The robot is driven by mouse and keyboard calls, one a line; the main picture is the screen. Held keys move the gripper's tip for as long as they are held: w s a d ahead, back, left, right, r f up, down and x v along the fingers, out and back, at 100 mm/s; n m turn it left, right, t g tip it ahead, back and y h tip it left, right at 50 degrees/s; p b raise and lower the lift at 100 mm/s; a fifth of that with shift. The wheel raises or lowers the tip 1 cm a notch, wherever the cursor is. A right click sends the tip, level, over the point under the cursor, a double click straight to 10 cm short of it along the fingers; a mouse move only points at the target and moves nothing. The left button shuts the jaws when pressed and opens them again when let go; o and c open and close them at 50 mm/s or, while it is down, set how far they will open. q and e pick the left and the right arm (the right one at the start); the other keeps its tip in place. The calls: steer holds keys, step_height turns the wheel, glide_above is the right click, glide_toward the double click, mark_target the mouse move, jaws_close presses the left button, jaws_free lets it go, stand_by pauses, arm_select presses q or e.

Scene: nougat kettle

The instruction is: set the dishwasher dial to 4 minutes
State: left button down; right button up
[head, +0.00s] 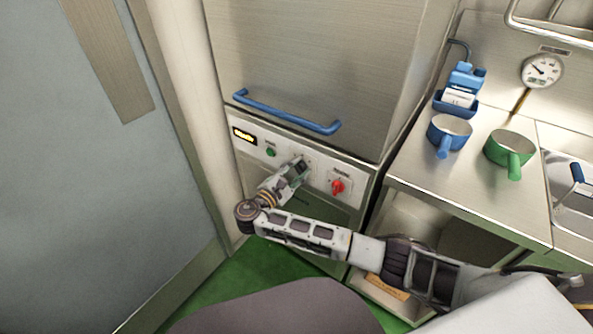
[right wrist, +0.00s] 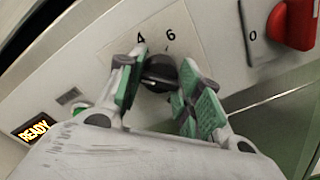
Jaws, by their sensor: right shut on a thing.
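The dishwasher (head: 300,70) is a steel cabinet with a control strip below its blue handle. Its black dial (right wrist: 159,74) shows in the right wrist view, on a pale plate with the numbers 4 and 6 above it. I cannot tell which number the dial points to. My left gripper is not in view.
A lit display (right wrist: 35,130) reads READY. A green button (head: 271,152) is left of my gripper, and a red switch (head: 338,187) is right of it. Blue (head: 449,131) and green (head: 509,149) pans stand on the counter at the right. A blue handle (head: 285,112) crosses above.

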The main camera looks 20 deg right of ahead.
steer(key=m, duration=0.2)
steer(key=shift+f+m, duration=0.15)
steer(key=shift+m, duration=1.05)
steer(key=shift+m+b, duration=0.3)
steer(key=shift+m, duration=0.4)
steer(key=shift+m+b, duration=0.3)
steer(key=shift+m, duration=0.4)
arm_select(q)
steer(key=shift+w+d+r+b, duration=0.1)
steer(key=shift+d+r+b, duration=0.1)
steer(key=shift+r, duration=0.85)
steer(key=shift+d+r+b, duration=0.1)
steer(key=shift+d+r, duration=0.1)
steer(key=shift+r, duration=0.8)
arm_select(e)
steer(key=shift+m, duration=0.7)
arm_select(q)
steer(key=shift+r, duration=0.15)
arm_select(e)
steer(key=o, duration=1.1)
steer(key=shift+c, duration=0.2)
